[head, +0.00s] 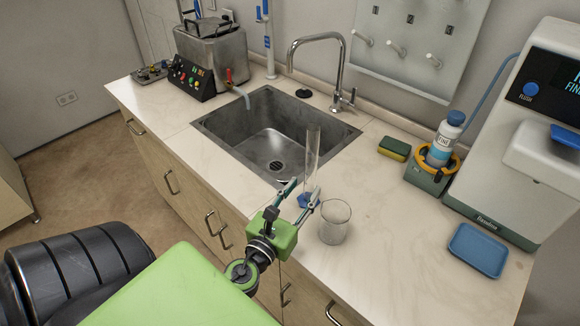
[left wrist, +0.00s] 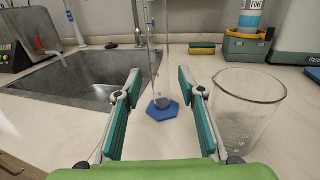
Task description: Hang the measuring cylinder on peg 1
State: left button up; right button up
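The clear measuring cylinder (head: 312,150) stands upright on its blue hexagonal base on the counter, just in front of the sink. In the left wrist view the cylinder (left wrist: 155,60) appears between my finger pads, a little beyond them, and its top is cut off. My left gripper (head: 302,189) is open and empty, low over the counter's front edge and pointing at the cylinder; its fingers also show in the left wrist view (left wrist: 159,82). My right gripper is not in view.
An empty glass beaker (head: 335,222) stands close right of the cylinder, beside my right-hand finger. The sink (head: 265,140) and its faucet (head: 340,70) lie behind. A sponge (head: 394,149), a bottle (head: 446,135) in a holder and a blue tray (head: 478,250) stand right.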

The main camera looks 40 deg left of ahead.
pick_arm(q)
jog(key=s, duration=0.2)
jog(key=s+b, duration=0.1)
jog(key=s, duration=0.1)
jog(key=s+d+b, duration=0.1)
jog(key=s, duration=0.1)
jog(key=shift+f, duration=0.15)
jog(key=shift+s+d+r, duration=0.15)
jog(key=shift+s+r, duration=0.05)
jog(key=shift+s, duration=0.45)
